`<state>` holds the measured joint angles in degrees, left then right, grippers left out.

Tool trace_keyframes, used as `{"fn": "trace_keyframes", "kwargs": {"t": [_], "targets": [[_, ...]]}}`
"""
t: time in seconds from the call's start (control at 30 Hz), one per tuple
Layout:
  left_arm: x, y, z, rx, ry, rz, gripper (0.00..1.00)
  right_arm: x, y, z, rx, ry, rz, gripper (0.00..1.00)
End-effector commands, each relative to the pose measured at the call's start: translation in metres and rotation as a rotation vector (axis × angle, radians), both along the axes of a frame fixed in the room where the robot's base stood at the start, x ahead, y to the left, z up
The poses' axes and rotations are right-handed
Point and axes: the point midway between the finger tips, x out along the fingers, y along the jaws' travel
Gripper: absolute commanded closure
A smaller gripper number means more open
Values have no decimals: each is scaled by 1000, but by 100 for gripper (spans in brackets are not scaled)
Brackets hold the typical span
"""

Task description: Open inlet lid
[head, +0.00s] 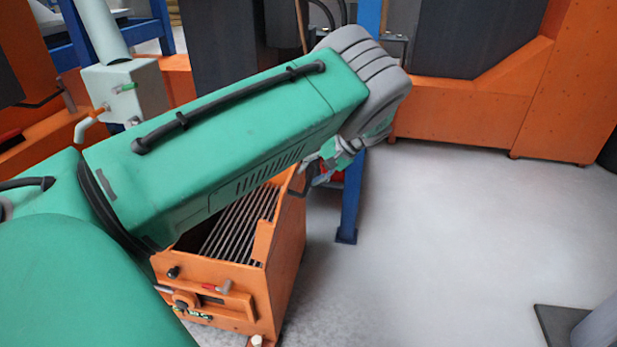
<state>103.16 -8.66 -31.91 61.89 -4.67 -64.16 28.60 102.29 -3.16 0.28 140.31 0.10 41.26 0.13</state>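My green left arm comes in from the left and crosses the view above an orange inlet box (285,270). My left gripper (312,180) is small and partly hidden at the arm's far end, beside the box's upper right corner. I cannot tell whether it touches the box or whether its fingers are open or shut. A grille of dark parallel bars (235,232) shows in the box's top, below the arm. No lid can be made out clearly; the far part of the box top is hidden behind my arm. My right gripper is out of view.
A blue post (350,200) stands just right of the box. Orange machine housings (460,115) line the back. A grey box with a pipe and small valves (125,90) stands at the upper left. Pale floor (450,240) is clear at the right, with a dark plate (560,325) at bottom right.

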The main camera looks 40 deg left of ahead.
Motion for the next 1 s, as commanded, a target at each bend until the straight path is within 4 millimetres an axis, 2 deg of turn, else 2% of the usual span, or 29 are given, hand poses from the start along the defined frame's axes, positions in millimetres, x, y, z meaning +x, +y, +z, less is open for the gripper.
{"fn": "trace_keyframes", "kwargs": {"t": [0.3,0.5,1.0], "targets": [[26,-42,51,3,-3,-4,68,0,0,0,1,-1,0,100],[36,-57,71,3,-2,-4,68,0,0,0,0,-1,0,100],[38,-62,77,3,0,-3,68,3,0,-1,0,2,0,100]]}}
